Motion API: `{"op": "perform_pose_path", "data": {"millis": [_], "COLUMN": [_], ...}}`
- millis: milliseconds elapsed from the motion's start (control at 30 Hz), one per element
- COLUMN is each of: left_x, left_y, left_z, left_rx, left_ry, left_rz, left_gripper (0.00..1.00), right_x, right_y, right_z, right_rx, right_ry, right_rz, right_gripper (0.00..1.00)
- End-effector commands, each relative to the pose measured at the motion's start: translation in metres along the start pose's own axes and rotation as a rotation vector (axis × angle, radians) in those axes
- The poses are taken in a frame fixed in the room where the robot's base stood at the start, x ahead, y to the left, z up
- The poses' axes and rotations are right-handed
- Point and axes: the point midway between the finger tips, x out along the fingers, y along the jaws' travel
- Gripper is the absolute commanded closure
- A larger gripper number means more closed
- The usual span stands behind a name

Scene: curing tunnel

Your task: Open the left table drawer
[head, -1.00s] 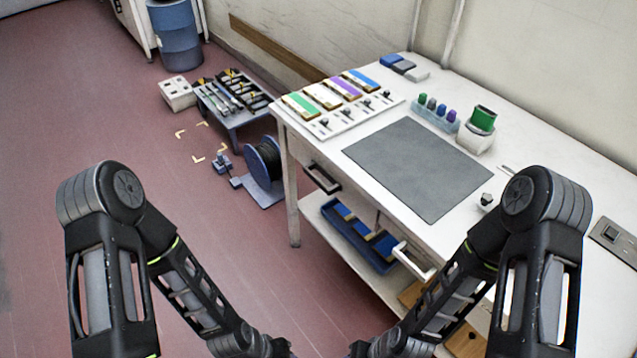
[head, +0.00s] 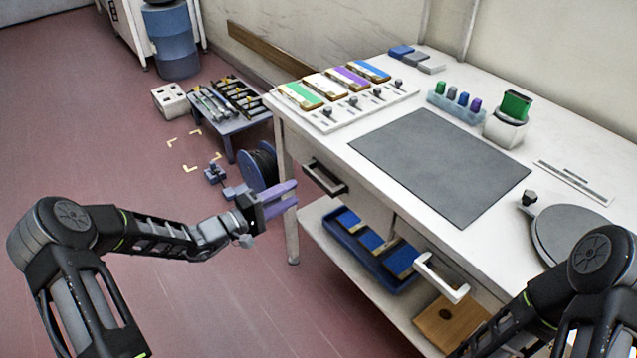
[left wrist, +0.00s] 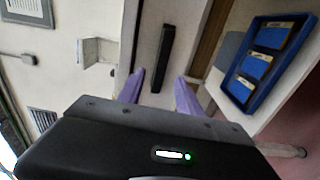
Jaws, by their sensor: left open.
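The left table drawer (head: 311,174) is in the front of the white table, near its left end, and looks shut. Its dark bar handle (head: 325,179) sticks out from the front; in the left wrist view the handle (left wrist: 163,58) lies just beyond and between the fingertips. My left gripper (head: 292,197) is open, with purple fingers pointing at the drawer front, a little left of the handle and apart from it. The gripper's fingers also show in the left wrist view (left wrist: 157,88). My right arm shows at the lower right; its gripper is out of view.
The white table (head: 400,112) carries a grey mat (head: 440,165) and colored blocks. A second drawer has a white handle (head: 442,278). A blue tray (head: 350,238) sits on the lower shelf. A cable spool (head: 258,168) stands on the floor behind my left gripper.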

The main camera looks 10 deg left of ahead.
Motion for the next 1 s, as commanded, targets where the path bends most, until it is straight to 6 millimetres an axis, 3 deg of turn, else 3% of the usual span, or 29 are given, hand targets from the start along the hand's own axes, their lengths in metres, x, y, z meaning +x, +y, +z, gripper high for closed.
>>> {"op": "perform_pose_path", "data": {"millis": [367, 800, 1000], "left_x": [0.005, 0.065, 0.078], "left_y": [-0.001, -0.002, -0.002], "left_z": [0.002, 0.003, 0.002], "left_rx": [-0.002, -0.004, -0.003], "left_ry": [-0.004, -0.006, -0.004], "left_rz": [-0.003, -0.004, -0.005], "left_gripper": [0.58, 0.58, 0.58], "right_x": [0.0, -0.002, -0.002], "right_y": [0.0, -0.001, -0.001], "right_z": [0.0, 0.0, 0.0], "right_rx": [0.001, 0.001, 0.001], "right_ry": [0.0, 0.0, 0.0], "right_rz": [0.001, 0.001, 0.001], "right_gripper": [0.51, 0.51, 0.51]}}
